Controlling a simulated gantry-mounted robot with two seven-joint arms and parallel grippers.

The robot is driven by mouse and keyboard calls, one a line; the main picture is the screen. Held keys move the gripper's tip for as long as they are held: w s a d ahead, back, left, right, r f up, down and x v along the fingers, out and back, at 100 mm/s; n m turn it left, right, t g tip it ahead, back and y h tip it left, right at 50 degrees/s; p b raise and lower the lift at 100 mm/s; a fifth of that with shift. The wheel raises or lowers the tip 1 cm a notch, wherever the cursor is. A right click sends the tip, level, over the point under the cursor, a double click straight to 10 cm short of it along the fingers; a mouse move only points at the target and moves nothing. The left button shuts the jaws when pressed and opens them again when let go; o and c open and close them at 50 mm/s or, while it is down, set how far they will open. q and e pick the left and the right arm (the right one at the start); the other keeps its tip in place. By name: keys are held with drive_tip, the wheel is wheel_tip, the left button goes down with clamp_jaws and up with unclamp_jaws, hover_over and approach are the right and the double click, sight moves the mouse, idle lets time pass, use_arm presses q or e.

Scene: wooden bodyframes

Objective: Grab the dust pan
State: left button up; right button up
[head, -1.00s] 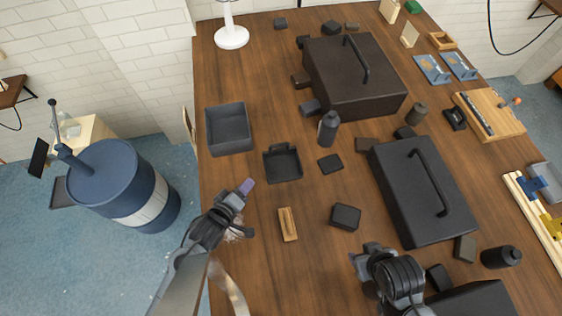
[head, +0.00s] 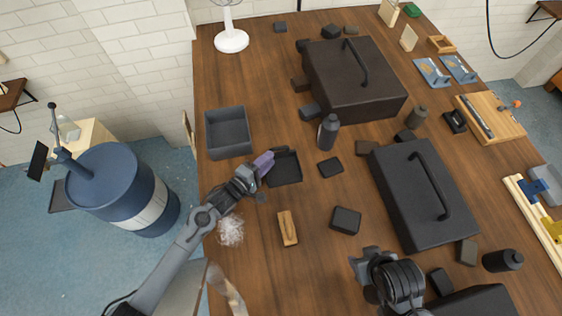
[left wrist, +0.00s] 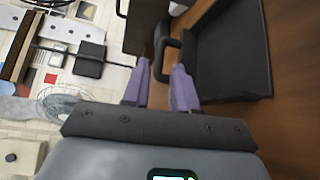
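The dust pan (head: 287,168) is a black shallow tray lying on the wooden table. Its body fills the right part of the left wrist view (left wrist: 232,60), and its loop handle points toward my gripper. My left gripper (head: 263,164) is at the pan's left edge, where it covers the handle in the head view. In the left wrist view its purple fingers (left wrist: 161,70) are apart, with the handle at the gap between the tips. I cannot tell whether they touch it. My right gripper (head: 358,262) is at the lower middle, away from the pan; its finger opening is unclear.
A grey open bin (head: 228,131) stands behind the pan. A wooden brush (head: 287,228) and a pale dust pile (head: 231,231) lie nearer. A dark bottle (head: 328,132), small black boxes and toolboxes (head: 424,195) stand to the right.

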sight(278, 161)
use_arm(q)
drive_tip(key=shift+x, duration=2.65)
drive_tip(key=shift+c, duration=0.3)
clamp_jaws()
